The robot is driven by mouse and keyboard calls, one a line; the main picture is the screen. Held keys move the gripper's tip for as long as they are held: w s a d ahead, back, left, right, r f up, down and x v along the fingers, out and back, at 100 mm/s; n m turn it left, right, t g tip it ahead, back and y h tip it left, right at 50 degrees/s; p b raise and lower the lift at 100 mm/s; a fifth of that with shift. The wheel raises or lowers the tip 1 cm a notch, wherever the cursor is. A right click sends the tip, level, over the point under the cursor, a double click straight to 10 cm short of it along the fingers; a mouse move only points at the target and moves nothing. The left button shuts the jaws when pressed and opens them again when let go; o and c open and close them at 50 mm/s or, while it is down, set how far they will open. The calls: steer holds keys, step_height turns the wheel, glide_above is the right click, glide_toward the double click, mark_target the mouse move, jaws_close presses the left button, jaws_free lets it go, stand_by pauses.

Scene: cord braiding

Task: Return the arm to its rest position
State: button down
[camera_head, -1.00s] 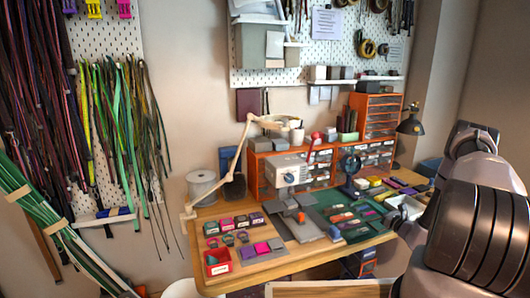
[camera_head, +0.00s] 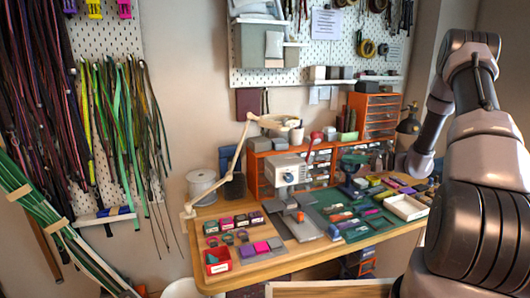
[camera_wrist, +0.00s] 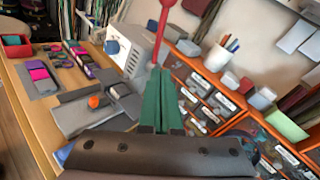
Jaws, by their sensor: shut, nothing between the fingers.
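My gripper (camera_wrist: 160,74) shows in the wrist view as two green fingers pressed together, with nothing between them. It points over the workbench (camera_head: 222,280), toward the orange drawer units (camera_wrist: 198,92). In the head view my arm rises from the lower right, bends at the top right and comes down over the right part of the bench. The gripper end there is small and hard to make out against the drawers.
A white machine (camera_head: 286,170) stands mid-bench; it also shows in the wrist view (camera_wrist: 124,50). A lamp (camera_head: 240,150), a white tray (camera_head: 406,207) and a red bin (camera_head: 217,262) are on the bench. Cords (camera_head: 125,130) hang at left.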

steer(key=s+a+r+n+g+h, duration=0.25)
steer(key=s+a+r+n, duration=0.25)
steer(key=s+r, duration=0.45)
steer(key=s+a+r+n+g+h, duration=0.2)
steer(key=s+a+r+n+g, duration=0.3)
steer(key=s+r, duration=0.4)
steer(key=s+d+r+n+t+h, duration=0.1)
steer(key=s+r+n+t+h, duration=0.1)
steer(key=s, duration=0.7)
steer(key=s+d+r+n+t+h, duration=0.1)
steer(key=s+r+n+t+h, duration=0.2)
steer(key=s+r, duration=0.4)
steer(key=shift+s+d+r+n+t+h, duration=0.3)
steer(key=shift+s+n+h, duration=0.4)
steer(key=shift+s+h, duration=0.5)
